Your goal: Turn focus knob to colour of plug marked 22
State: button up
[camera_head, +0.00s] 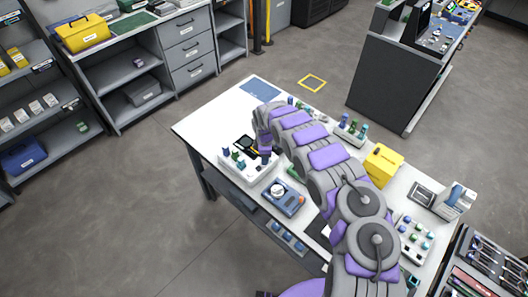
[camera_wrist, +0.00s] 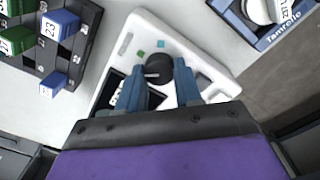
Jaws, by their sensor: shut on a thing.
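The black focus knob (camera_wrist: 158,68) sits on a white device (camera_wrist: 215,70) in the wrist view. A pale pointer line on the knob faces left. A green square (camera_wrist: 140,55) and a teal-blue square (camera_wrist: 161,43) are printed beside it. My gripper (camera_wrist: 159,86) has its two blue fingers shut on the knob's sides. In the head view my gripper (camera_head: 264,153) is over the white device (camera_head: 240,172). Blue plugs (camera_wrist: 60,24) and green plugs (camera_wrist: 16,40) stand in a dark rack at upper left; one blue label looks like 23. I cannot make out a 22 with certainty.
A blue device with a white dial (camera_head: 284,198) stands close to the right of the white device. A yellow box (camera_head: 383,165) and a white block with plugs (camera_head: 350,131) are farther along the table. The table's left corner (camera_head: 190,125) is clear.

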jog(key=n+p, duration=0.2)
jog(key=n, duration=0.2)
jog(key=shift+w+d+n, duration=0.1)
jog(key=shift+d+n, duration=0.05)
jog(key=shift+n, duration=0.15)
dwell(0.5)
jog(key=o, duration=0.8)
jog(key=shift+c, duration=0.2)
notch_tip(320, 180, up, 17)
jog(key=p, duration=0.1)
jog(key=shift+r, duration=0.15)
jog(key=shift+d, duration=0.1)
